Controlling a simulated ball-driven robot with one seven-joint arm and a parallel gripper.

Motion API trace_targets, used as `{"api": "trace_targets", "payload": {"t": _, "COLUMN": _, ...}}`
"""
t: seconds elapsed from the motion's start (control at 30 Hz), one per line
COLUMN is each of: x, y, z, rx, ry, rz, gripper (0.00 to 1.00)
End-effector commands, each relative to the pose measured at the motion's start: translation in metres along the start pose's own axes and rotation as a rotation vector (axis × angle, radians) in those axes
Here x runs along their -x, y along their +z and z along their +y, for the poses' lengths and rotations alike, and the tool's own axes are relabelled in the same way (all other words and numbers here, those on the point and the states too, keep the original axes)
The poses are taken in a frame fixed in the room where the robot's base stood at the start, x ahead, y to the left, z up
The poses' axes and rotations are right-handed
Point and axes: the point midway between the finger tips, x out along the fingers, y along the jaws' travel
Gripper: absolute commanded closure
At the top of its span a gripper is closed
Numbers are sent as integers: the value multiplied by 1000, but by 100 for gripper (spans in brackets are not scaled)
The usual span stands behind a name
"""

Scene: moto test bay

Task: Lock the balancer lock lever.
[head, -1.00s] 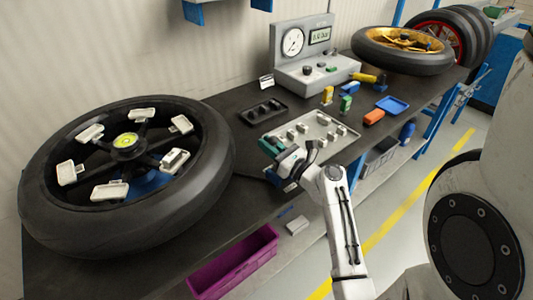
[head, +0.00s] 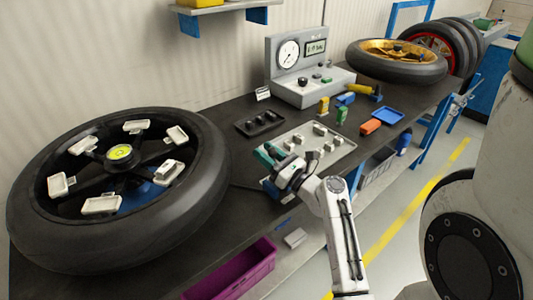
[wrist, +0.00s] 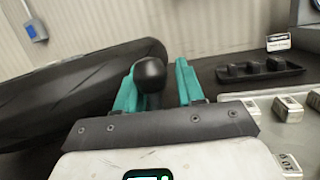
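A black ball knob (wrist: 150,74) on a short dark stem, which looks like the lock lever's end, stands between the teal fingers in the wrist view. My gripper (wrist: 158,88) is open around it. The knob is close to the left finger, with a visible gap to the right one. The lever's lower part is hidden behind my gripper's dark front plate. In the head view my gripper (head: 268,156) is low at the bench's front edge, between the big wheel and the grey tray. The wheel (head: 205,205) lies flat at the left, with a yellow-green level at its hub.
A grey tray (head: 335,160) of metal weights lies just beyond my gripper. A black holder (head: 260,122) and a gauge console (head: 330,90) stand behind. Small coloured items and a blue tray (head: 380,115) are to the right. A purple bin (head: 235,270) is below the bench.

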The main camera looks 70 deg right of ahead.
Motion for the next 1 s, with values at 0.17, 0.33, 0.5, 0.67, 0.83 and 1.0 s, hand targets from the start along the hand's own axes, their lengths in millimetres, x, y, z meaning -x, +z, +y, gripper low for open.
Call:
{"api": "trace_targets", "payload": {"t": 0.17, "x": 2, "y": -2, "z": 0, "rx": -1, "ry": 0, "rz": 3, "gripper": 62}}
{"api": "trace_targets", "payload": {"t": 0.33, "x": 21, "y": -4, "z": 0, "rx": -1, "ry": -1, "rz": 4, "gripper": 62}}
{"api": "trace_targets", "payload": {"t": 0.5, "x": 54, "y": -4, "z": 0, "rx": -2, "ry": -2, "rz": 5, "gripper": 62}}
{"api": "trace_targets", "payload": {"t": 0.67, "x": 83, "y": -3, "z": 0, "rx": 0, "ry": -2, "rz": 4, "gripper": 62}}
{"api": "trace_targets", "payload": {"t": 0.83, "x": 102, "y": -2, "z": 0, "rx": 0, "ry": -1, "rz": 2, "gripper": 62}}
{"api": "trace_targets", "payload": {"t": 1.0, "x": 108, "y": -1, "z": 0, "rx": 0, "ry": 0, "rz": 1, "gripper": 62}}
